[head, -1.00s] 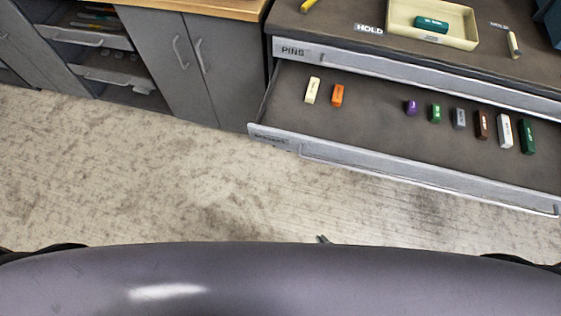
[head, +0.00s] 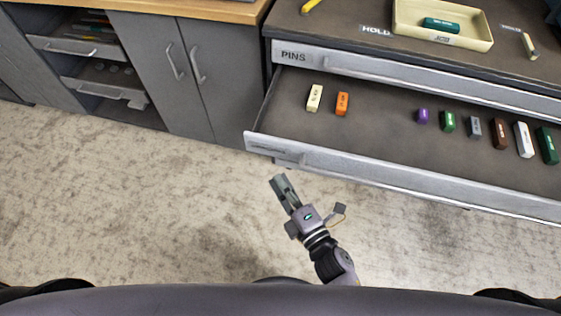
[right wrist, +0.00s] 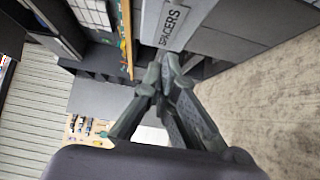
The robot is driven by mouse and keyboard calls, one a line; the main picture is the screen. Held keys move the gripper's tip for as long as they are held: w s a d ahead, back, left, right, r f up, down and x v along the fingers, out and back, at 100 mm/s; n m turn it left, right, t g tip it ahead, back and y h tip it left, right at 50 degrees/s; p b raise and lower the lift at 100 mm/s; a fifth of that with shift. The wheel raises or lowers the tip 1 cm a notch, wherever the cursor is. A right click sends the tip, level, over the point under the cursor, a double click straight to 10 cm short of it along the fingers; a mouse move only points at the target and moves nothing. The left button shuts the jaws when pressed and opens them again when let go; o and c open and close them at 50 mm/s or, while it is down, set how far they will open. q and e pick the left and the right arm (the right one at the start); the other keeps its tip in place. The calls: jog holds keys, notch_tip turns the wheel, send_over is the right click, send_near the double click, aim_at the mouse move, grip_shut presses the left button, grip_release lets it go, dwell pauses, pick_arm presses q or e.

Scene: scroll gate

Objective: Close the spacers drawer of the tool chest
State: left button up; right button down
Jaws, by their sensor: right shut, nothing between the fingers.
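The open drawer (head: 385,120) of the tool chest (head: 300,22) is pulled out below the drawer labelled PINS. Several small coloured blocks stand spread out inside it. Its front label is too blurred to read in the head view. In the right wrist view a drawer front labelled SPACERS (right wrist: 172,27) is just beyond the fingertips. My right gripper (head: 279,182) is shut and empty, in front of and below the left part of the open drawer's front. It also shows in the right wrist view (right wrist: 163,65), fingertips together. My left gripper is not in view.
The chest top holds a cream tray (head: 408,30) with a green block, and a small cylinder (head: 529,46). Grey cabinets (head: 190,70) stand left, with small open drawers (head: 105,88). The concrete floor (head: 130,190) in front is clear.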

jog(key=shift+w+a, duration=0.2)
jog(key=shift+w, duration=2.8)
